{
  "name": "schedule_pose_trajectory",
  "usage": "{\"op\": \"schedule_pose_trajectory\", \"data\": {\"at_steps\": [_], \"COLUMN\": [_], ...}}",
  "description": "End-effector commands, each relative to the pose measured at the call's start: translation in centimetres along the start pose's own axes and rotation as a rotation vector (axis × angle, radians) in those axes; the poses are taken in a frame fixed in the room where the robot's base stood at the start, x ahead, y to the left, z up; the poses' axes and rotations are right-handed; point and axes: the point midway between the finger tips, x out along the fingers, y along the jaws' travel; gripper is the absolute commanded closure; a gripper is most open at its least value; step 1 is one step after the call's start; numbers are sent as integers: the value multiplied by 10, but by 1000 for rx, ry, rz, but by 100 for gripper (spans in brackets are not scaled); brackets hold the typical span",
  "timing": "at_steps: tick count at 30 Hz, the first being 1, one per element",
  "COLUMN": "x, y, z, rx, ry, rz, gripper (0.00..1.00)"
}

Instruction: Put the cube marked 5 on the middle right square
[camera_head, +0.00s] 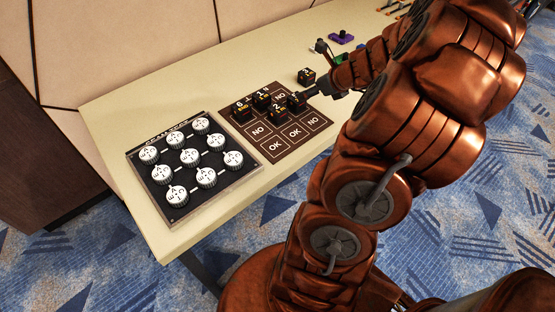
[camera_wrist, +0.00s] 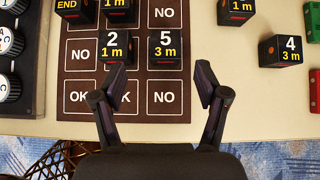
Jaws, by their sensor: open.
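The black cube marked 5 (camera_wrist: 166,48), also labelled 3 m, rests on the middle right square of the brown board in the wrist view. It also shows in the head view (camera_head: 297,102), partly hidden close to my gripper. The board (camera_wrist: 142,110) has squares marked NO and OK in three columns. My gripper (camera_wrist: 161,82) is open, with its fingers spread and nothing held between them. Its fingertips are apart from the cube, just short of it and to either side in the wrist view. Any print on the square under the cube is hidden.
The cube marked 2 (camera_wrist: 114,47) stands close left of cube 5. The END cube (camera_wrist: 76,10) and another cube (camera_wrist: 120,8) are on the top row. The cube marked 4 (camera_wrist: 282,50) stands off the board. A black dial panel (camera_head: 190,165) lies left of the board.

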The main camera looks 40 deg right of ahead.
Motion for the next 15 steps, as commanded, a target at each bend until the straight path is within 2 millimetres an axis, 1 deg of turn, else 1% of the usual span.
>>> {"op": "schedule_pose_trajectory", "data": {"at_steps": [2, 5, 6, 8, 9, 11, 12, 13, 15], "x": [3, 6, 6, 4, 2, -3, -8, -12, -22], "y": [22, 71, 94, 132, 157, 191, 213, 229, 263], "z": [12, 32, 38, 45, 48, 48, 48, 47, 40], "rx": [-92, -294, -394, -554, -662, -819, -923, -1000, -1178], "ry": [4, 12, 16, 19, 20, 23, 23, 21, 19], "rz": [40, 127, 170, 241, 289, 357, 402, 437, 517], "gripper": [26, 26, 26, 26, 26, 26, 26, 26, 26]}}
